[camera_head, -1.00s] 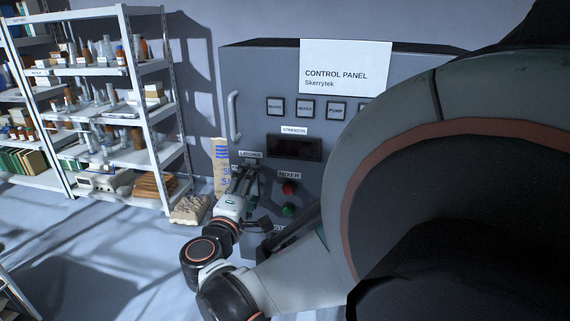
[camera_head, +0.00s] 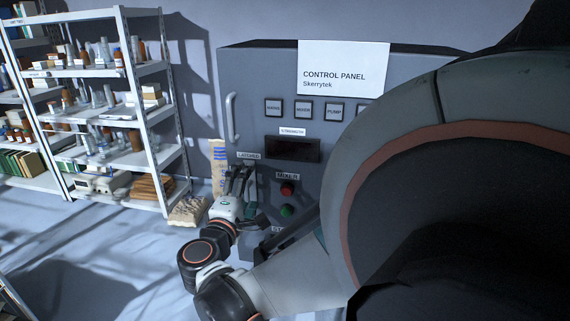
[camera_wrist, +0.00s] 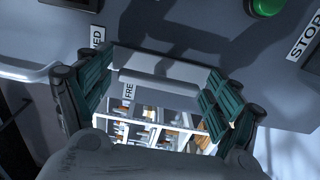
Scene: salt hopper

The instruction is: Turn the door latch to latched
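The control panel cabinet (camera_head: 262,90) has a "LATCHED" label (camera_head: 249,156) low on its left side. My gripper (camera_head: 239,178) is just below that label, in front of the panel, and hides the latch there. In the wrist view my gripper (camera_wrist: 160,72) has its two teal-padded fingers well apart. A pale grey bar, which looks like the latch handle (camera_wrist: 160,86), lies between them. I cannot tell whether the fingers touch it. A partly covered label ending in "ED" (camera_wrist: 97,37) and a "FREE" label (camera_wrist: 128,91) show near the bar.
A red button (camera_head: 287,188) and a green button (camera_head: 287,211) are right of my gripper. A vertical handle (camera_head: 232,118) is on the cabinet above left. A printed sack (camera_head: 218,165) and loaded shelves (camera_head: 110,125) stand to the left. Open floor lies at lower left.

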